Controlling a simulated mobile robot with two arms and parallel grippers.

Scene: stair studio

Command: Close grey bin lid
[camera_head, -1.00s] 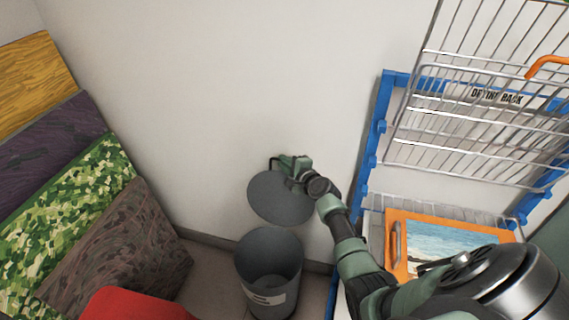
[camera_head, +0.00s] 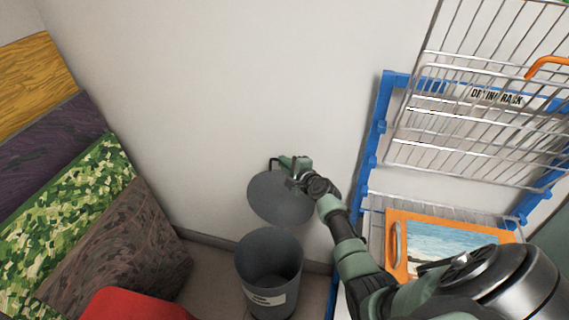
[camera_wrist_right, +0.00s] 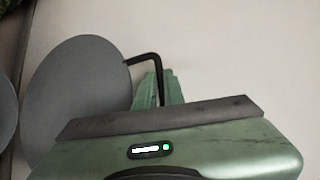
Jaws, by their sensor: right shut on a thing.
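The grey bin (camera_head: 268,272) stands on the floor by the wall, with a white label on its front and its mouth open. Its round grey lid (camera_head: 278,202) is held above the bin's mouth, tilted, with a gap between the two. The lid also fills the left of the right wrist view (camera_wrist_right: 75,95). My right gripper (camera_head: 290,166) is at the lid's upper edge, shut on the dark lid handle (camera_wrist_right: 148,58). Its green fingers partly hide the handle. My left gripper is not in view.
A blue drying rack (camera_head: 375,140) with wire shelves and an orange-framed picture (camera_head: 452,246) stands close on the right. Patterned panels (camera_head: 75,215) lean at the left. A red object (camera_head: 130,304) is at the bottom left.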

